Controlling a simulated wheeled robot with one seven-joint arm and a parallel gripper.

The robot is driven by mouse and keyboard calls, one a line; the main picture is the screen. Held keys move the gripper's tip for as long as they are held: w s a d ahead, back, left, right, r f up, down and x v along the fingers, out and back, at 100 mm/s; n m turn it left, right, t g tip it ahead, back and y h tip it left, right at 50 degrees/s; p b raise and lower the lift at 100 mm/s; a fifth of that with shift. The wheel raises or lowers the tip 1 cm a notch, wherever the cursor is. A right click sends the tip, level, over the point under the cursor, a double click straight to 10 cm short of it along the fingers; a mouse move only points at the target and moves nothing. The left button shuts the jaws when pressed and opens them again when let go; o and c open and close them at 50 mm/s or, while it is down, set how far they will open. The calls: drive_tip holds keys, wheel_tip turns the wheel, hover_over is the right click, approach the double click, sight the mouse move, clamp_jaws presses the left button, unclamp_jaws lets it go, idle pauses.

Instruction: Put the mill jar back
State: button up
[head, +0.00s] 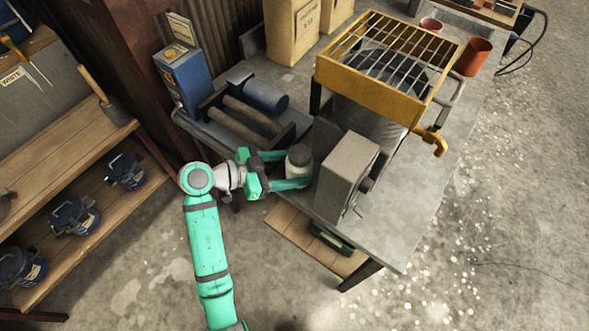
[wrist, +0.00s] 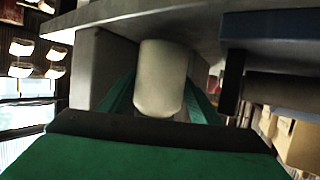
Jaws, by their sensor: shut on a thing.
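A dark frame with rollers (head: 250,117), which looks like a jar mill, sits on the table up and left of the jar. A blue cylinder (head: 259,96) lies along its far side. The jar's lower part is partly hidden by a finger in the head view.
A grey box (head: 348,166) stands close right of the jar. Behind it is a yellow machine with a wire grid (head: 390,62). A blue tin (head: 183,77) and paper bags (head: 292,30) stand at the back. Wooden shelves with blue pots (head: 75,214) are at left.

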drive_tip(key=shift+f, duration=0.65)
drive_tip(key=o, duration=1.5)
drive_tip(key=shift+f, duration=0.15)
drive_tip(key=shift+o, duration=0.2)
drive_tip(key=shift+a, duration=0.15)
drive_tip(key=v, duration=1.2)
